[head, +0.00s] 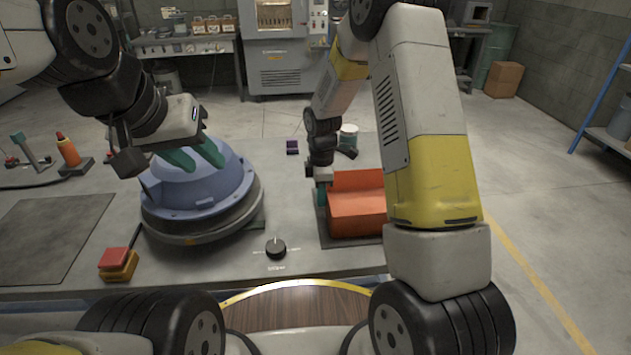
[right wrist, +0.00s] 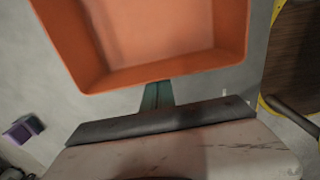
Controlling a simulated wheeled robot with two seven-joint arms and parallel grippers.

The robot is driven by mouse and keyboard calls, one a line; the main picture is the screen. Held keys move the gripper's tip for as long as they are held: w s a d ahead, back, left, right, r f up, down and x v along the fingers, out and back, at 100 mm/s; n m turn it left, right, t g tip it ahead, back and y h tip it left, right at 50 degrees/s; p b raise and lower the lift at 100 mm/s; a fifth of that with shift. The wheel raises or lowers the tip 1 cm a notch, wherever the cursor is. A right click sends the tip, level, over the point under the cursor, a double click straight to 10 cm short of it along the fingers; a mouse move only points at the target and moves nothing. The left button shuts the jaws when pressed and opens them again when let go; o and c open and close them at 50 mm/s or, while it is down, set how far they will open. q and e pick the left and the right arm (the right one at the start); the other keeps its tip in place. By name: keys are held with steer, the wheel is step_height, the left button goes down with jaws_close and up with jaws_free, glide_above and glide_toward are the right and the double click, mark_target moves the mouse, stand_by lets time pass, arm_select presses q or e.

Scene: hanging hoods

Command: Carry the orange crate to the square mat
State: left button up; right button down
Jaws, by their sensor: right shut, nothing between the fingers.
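The orange crate (head: 356,215) sits right of the middle of the workbench in the head view; my right arm hides its right side. It appears to rest on a dark mat (head: 324,232), whose edge shows along its left and front sides. My right gripper (head: 321,194) is shut and empty beside the crate's left wall. The right wrist view shows the open, empty crate (right wrist: 165,73) with the teal fingers (right wrist: 157,96) at the outside of its wall; I cannot tell whether they touch. My left gripper (head: 196,156) is open and empty over the blue dome.
The blue dome (head: 186,187) stands on a round base at centre left. A larger dark mat (head: 50,236) lies bare at far left.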

glide_above(371, 209)
steer(key=shift+w, duration=0.1)
stand_by(0.3)
